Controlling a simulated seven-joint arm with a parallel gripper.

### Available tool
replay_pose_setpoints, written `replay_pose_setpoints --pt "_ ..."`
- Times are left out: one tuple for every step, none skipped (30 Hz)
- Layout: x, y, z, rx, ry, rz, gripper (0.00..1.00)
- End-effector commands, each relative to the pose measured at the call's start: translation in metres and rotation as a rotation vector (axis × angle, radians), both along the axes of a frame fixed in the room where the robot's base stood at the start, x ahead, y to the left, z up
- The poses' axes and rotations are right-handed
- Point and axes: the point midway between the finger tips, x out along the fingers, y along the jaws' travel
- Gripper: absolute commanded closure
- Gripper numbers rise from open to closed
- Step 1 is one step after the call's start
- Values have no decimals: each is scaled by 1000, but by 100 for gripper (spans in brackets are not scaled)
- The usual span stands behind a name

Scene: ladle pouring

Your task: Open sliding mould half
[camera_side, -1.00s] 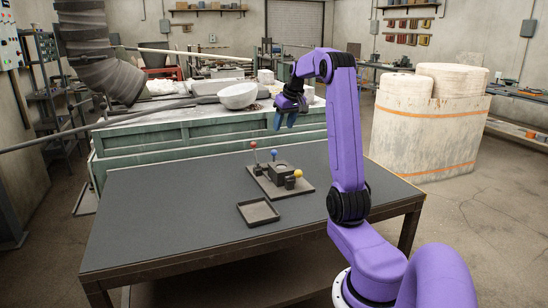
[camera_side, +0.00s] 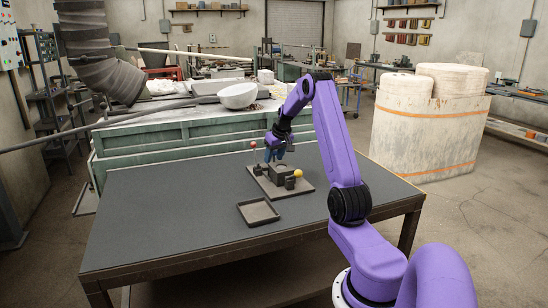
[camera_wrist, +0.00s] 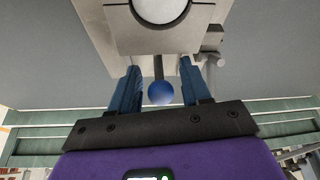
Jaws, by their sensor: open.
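The mould (camera_side: 282,170) is a dark block on a flat base plate (camera_side: 282,193) on the table. A yellow knob (camera_side: 298,173) is at its front right, and a red knob (camera_side: 253,145) stands on a stem at the left. My gripper (camera_side: 274,157) is low at the back of the mould, with blue fingers pointing down. In the wrist view a blue knob (camera_wrist: 161,93) on a dark stem lies between the spread fingers (camera_wrist: 160,70), with gaps on both sides. The mould (camera_wrist: 160,32) also shows there, with a round pale opening. The blue knob cannot be made out in the side view.
A shallow dark square tray (camera_side: 258,212) lies on the table (camera_side: 160,215) in front of the mould. The table's left side is clear. A green bench (camera_side: 200,133) with a white bowl (camera_side: 238,95) stands behind the table.

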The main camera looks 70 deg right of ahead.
Motion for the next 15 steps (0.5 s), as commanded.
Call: replay_pose_setpoints --pt "1 0 -2 0 0 0 53" --pt "1 -1 -3 0 0 0 53" --pt "1 -1 -3 0 0 0 53" --pt "1 -1 -4 0 0 0 53" --pt "1 -1 -4 0 0 0 53" --pt "1 -1 -4 0 0 0 53" --pt "1 -1 -3 0 0 0 53" --pt "1 -1 -3 0 0 0 53" --pt "1 -1 -3 0 0 0 53" --pt "1 -1 -3 0 0 0 53" --pt "1 -1 -3 0 0 0 62" --pt "1 -1 -3 0 0 0 76" --pt "1 -1 -3 0 0 0 85" --pt "1 -1 -3 0 0 0 95" --pt "1 -1 -3 0 0 0 100"
